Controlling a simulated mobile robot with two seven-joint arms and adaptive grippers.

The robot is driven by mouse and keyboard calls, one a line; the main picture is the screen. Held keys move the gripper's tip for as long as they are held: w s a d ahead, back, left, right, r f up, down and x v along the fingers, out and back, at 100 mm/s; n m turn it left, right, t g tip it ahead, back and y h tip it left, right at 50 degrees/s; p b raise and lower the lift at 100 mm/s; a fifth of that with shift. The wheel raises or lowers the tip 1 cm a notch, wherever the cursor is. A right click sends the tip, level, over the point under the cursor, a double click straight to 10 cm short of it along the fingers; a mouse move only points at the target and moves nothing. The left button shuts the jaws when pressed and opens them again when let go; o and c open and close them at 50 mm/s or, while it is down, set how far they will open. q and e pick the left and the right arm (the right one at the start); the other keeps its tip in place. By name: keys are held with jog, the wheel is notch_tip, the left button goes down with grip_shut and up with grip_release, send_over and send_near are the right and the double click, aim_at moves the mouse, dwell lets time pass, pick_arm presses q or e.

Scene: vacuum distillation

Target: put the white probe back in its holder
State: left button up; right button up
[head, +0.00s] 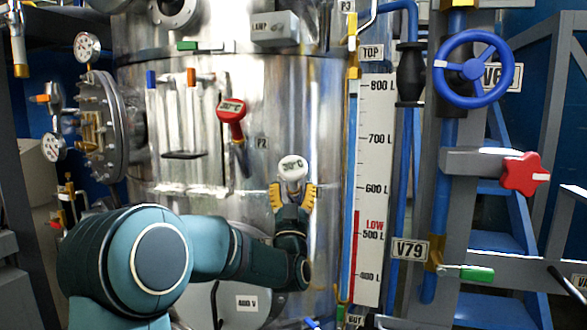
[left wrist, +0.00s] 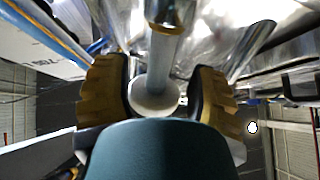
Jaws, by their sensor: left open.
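The white probe (head: 292,168) has a round white head with a dark readout and stands in front of the steel tank, right of the red probe. My left gripper (head: 292,196) is just below its head, with one yellow-padded finger on each side. The left wrist view shows the white probe's head (left wrist: 154,104) between the spread fingers (left wrist: 158,92), with visible gaps on both sides. A grey stem runs from it toward the top of that view, into a wider grey part with a yellowish rim. I cannot tell whether this part is the holder. My right gripper is not in view.
The red probe (head: 232,110) is on the tank (head: 265,80) at upper left. A level scale (head: 374,190) with a blue and red tube stands to the right. Further right are a blue handwheel (head: 474,68), a red star knob (head: 525,174) and a green-handled valve (head: 477,273).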

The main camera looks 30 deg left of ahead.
aim_at(292, 178)
pick_arm(q)
jog(key=shift+w+a+r, duration=0.25)
jog(key=shift+w+r, duration=0.05)
jog(key=shift+w, duration=0.05)
jog(key=shift+b+x, duration=0.35)
jog(key=shift+x, duration=0.5)
jog(key=shift+o, duration=0.3)
grip_shut()
jog(key=shift+r, duration=0.15)
jog(key=shift+s+d+r, duration=0.4)
jog(key=shift+s+r, duration=0.3)
jog(key=shift+r, duration=0.15)
jog(key=shift+s+d+r, duration=0.4)
jog(key=shift+s+r, duration=0.25)
jog(key=shift+r, duration=0.2)
jog(key=shift+r, duration=0.1)
